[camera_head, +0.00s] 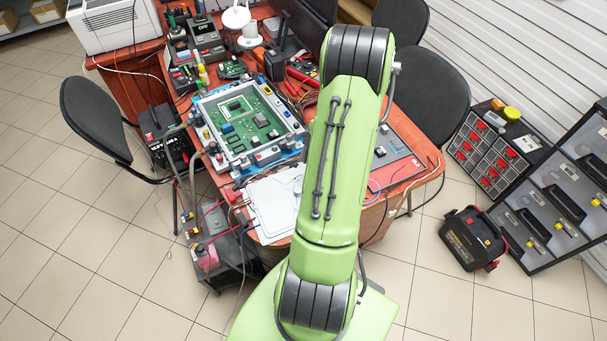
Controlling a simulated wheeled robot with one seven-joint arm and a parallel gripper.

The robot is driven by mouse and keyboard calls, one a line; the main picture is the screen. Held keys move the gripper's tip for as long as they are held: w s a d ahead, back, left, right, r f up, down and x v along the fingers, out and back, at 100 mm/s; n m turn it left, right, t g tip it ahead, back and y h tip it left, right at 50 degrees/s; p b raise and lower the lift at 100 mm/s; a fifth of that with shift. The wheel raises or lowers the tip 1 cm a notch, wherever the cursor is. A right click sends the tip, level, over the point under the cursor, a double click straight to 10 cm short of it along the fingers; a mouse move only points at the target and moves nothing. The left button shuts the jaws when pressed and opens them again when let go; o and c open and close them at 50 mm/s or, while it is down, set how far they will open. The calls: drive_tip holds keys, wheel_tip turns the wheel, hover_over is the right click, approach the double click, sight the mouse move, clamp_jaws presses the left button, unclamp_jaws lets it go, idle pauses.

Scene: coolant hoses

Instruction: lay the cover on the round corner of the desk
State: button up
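A flat white plate, which looks like the cover (272,206), lies or hovers at the near rounded end of the red-brown desk (408,187). My green arm hides its right side. I cannot tell whether it rests flat on the desktop or is held just above it. My arm rises from the bottom of the view and bends at the top. My gripper is hidden behind the arm, so what it holds does not show.
A blue-framed fixture with a green circuit board (246,122) sits behind the plate. Hoses and cables hang at the desk's left edge beside a grey unit (215,235). Chairs (94,118) flank the desk. A black battery box (472,238) stands on the right floor.

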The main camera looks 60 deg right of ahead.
drive_tip(key=w+a+r+m+h, duration=0.2)
drive_tip(key=w+a+r+m, duration=0.1)
drive_tip(key=a+r, duration=0.6)
drive_tip(key=w+a+r+m+h, duration=0.15)
drive_tip(key=w+a+r, duration=0.25)
drive_tip(key=a+r, duration=0.45)
drive_tip(key=s+a+r+m+t, duration=0.1)
drive_tip(key=s+a+r+m, duration=0.1)
drive_tip(key=s+a, duration=0.3)
drive_tip(key=s+a+r+m+t, duration=0.2)
drive_tip(key=s+a+r+m, duration=0.1)
drive_tip(key=s+a+m, duration=0.2)
drive_tip(key=shift+s+a, duration=0.15)
drive_tip(key=shift+a, duration=1)
